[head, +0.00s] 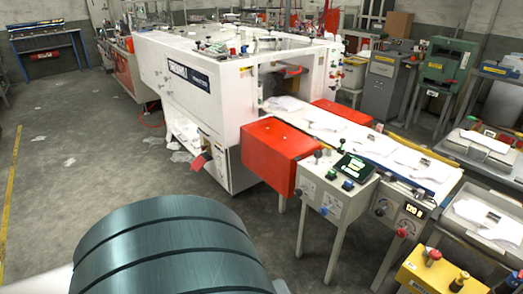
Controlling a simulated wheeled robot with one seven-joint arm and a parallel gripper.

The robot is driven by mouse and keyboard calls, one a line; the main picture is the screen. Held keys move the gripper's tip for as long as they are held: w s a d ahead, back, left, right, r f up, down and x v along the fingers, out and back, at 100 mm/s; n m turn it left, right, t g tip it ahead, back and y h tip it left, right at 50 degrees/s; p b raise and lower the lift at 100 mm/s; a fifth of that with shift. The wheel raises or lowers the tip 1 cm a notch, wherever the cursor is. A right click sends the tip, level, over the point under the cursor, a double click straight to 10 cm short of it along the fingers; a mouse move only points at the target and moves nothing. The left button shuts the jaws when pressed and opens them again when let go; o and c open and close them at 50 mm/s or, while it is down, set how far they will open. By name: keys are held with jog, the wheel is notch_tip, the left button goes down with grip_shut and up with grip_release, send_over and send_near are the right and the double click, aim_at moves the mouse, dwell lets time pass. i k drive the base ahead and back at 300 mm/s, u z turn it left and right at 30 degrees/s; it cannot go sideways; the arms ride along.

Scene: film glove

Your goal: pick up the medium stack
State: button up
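Several white stacks of thin film gloves lie on the long conveyor table that leads out of the big machine. One stack (285,104) is near the machine's outlet, one (325,122) is a little farther along, and one (400,155) is toward the right end. Two more lie to the right: one on the upper side tray (480,150) and one on the lower side tray (475,213). I cannot tell which of them is the medium stack. My gripper is not in view, and nothing here shows it touching any stack.
A large white machine (215,85) fills the middle. A red box (275,150), a control panel (345,180) and a yellow button box (432,272) border the conveyor's near side. White scraps lie by the machine's base. Open grey floor (75,170) spreads at left.

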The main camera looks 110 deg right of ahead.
aim_at(495, 227)
jog(key=u, duration=5.45)
jog(key=k, duration=1.1)
jog(key=z, duration=1.05)
jog(key=i, duration=2.05)
jog(key=u, duration=0.2)
